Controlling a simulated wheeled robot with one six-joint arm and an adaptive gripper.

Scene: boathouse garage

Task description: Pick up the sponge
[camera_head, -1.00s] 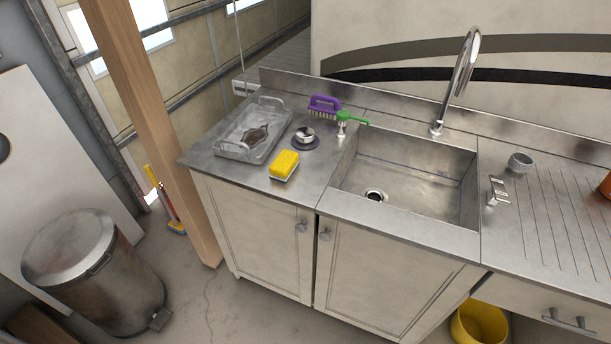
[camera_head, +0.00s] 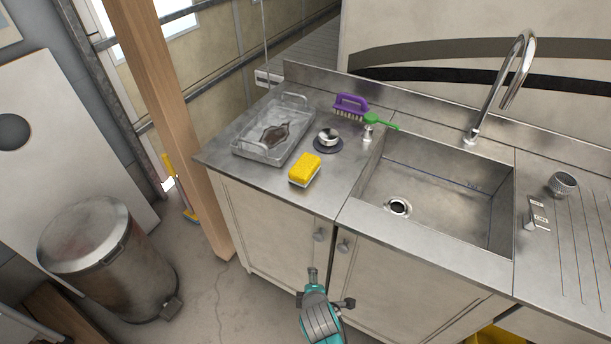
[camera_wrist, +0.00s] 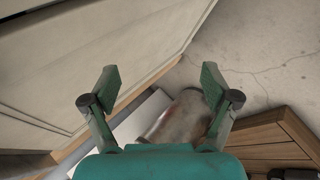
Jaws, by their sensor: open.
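The yellow sponge (camera_head: 305,168) with a pale underside lies on the steel counter, left of the sink and near the front edge. My gripper (camera_head: 331,285) is in front of the cabinet doors, below the counter top and apart from the sponge. In the wrist view my gripper (camera_wrist: 155,85) has its two green fingers spread wide with nothing between them. The sponge is not visible in the wrist view.
A clear tray (camera_head: 272,131), a round metal strainer (camera_head: 328,139), a purple brush (camera_head: 351,105) and a green brush (camera_head: 381,121) surround the sponge. The sink (camera_head: 435,195) lies right. A wooden post (camera_head: 180,110) and metal bin (camera_head: 105,262) stand left.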

